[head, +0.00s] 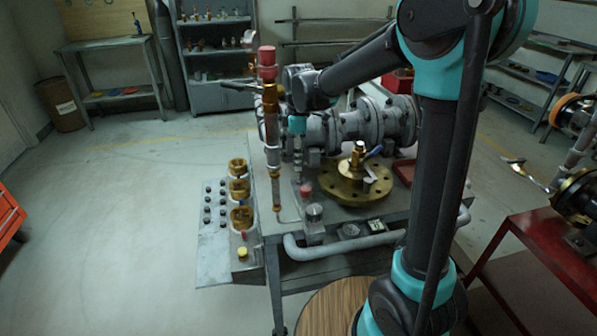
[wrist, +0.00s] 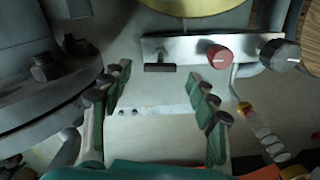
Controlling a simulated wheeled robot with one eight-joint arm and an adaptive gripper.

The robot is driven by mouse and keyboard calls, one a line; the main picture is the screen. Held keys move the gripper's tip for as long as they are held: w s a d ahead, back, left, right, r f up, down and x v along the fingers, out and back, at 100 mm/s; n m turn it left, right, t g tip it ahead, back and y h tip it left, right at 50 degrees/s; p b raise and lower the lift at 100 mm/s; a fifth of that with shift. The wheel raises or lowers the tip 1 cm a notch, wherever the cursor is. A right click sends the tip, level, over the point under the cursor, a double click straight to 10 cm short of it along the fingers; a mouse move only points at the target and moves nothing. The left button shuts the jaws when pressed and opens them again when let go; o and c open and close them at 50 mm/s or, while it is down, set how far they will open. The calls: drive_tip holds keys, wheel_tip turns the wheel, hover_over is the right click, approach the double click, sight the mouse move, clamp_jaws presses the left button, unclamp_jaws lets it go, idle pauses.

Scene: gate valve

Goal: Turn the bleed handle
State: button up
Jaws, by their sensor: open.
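No part is labelled as the bleed handle, and I cannot tell for certain which one it is. In the wrist view, a pale metal strip (wrist: 190,49) carries a small black bar handle (wrist: 160,67), a red knob (wrist: 220,57) and a dark round knob (wrist: 281,54). My gripper (wrist: 157,82) is open and empty, its green-sided fingers apart below the strip in the picture. The bar handle lies between the fingers' lines, just beyond the tips. In the head view my gripper (head: 300,160) points down above the bench; its fingers are small there. The red knob (head: 306,190) shows below it.
A brass flange (head: 340,188) with a blue lever (head: 373,152) sits right of my gripper. A tall brass and red column (head: 270,130) stands close on its left. Grey flanged pipework (head: 370,122) lies behind. A grey pipe (head: 340,252) runs along the bench front.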

sight(299, 173)
wheel_tip(299, 173, down, 6)
drive_tip(key=shift+r, duration=0.1)
idle(0.4)
drive_tip(key=c, duration=1.2)
